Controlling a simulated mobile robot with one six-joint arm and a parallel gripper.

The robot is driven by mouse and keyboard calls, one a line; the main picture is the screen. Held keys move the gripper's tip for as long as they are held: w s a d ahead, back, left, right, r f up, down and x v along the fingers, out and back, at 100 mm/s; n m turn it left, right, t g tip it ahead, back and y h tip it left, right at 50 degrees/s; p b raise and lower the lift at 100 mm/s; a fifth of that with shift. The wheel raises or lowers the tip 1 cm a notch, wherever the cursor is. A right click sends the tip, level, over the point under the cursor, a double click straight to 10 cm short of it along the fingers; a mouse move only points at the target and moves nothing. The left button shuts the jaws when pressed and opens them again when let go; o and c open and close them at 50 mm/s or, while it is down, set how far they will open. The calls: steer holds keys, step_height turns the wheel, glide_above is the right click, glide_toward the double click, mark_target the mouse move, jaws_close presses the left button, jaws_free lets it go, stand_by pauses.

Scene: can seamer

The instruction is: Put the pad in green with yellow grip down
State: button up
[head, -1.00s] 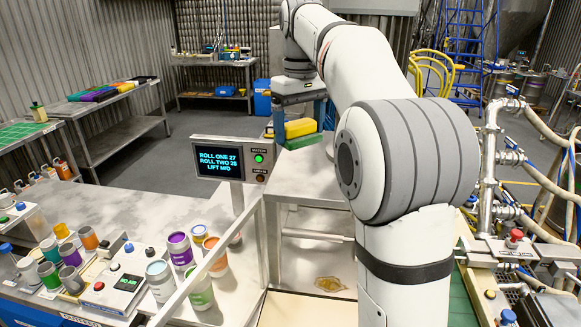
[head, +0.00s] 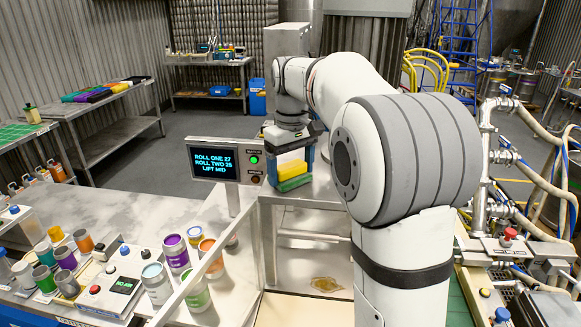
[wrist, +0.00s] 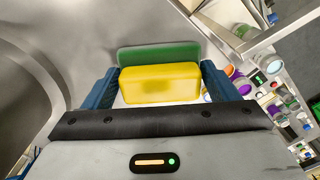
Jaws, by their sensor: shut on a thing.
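The pad is a green slab (head: 295,184) with a yellow block-shaped grip (head: 291,168) on top. My gripper (head: 290,160) is above it with its blue fingers on either side of the yellow grip, shut on it. In the wrist view the yellow grip (wrist: 160,83) sits between the two blue fingers, and the green slab (wrist: 158,54) shows beyond it. The pad is low over the grey metal top (head: 310,197), roughly level. I cannot tell whether its underside touches that top.
A display panel (head: 228,163) stands just left of the pad. Pipes and hoses (head: 490,140) are at the right. A slanted metal rail (head: 200,272) runs in front of the bench.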

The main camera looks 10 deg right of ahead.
mark_target(292, 165)
steer(key=o, duration=1)
steer(key=shift+f, duration=0.1)
step_height(292, 165, up, 12)
steer(key=s+f+m+t, duration=0.2)
steer(key=s+f, duration=0.8)
steer(key=s, duration=0.3)
steer(key=s+f+m+t, duration=0.2)
steer(key=s+f, duration=0.8)
steer(key=s, duration=0.3)
steer(key=shift+s+a+f, duration=0.15)
steer(key=shift+a+f, duration=0.05)
steer(key=shift+a, duration=0.15)
